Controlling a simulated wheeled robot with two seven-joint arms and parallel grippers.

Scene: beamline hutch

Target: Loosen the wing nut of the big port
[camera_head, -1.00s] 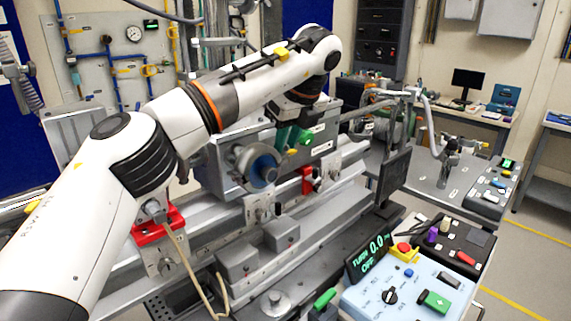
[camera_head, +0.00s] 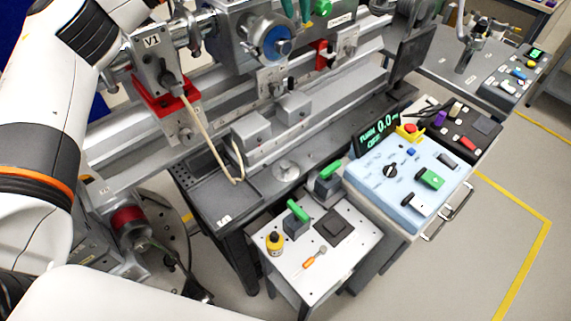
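The chamber's round port with a blue face (camera_head: 277,45) and metal rim is at the top centre, on the front of the grey chamber. I cannot make out its wing nut clearly. My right gripper is out of view.
A red-bracketed V1 unit (camera_head: 152,62) with a cable is left of the port. Floor is free at right.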

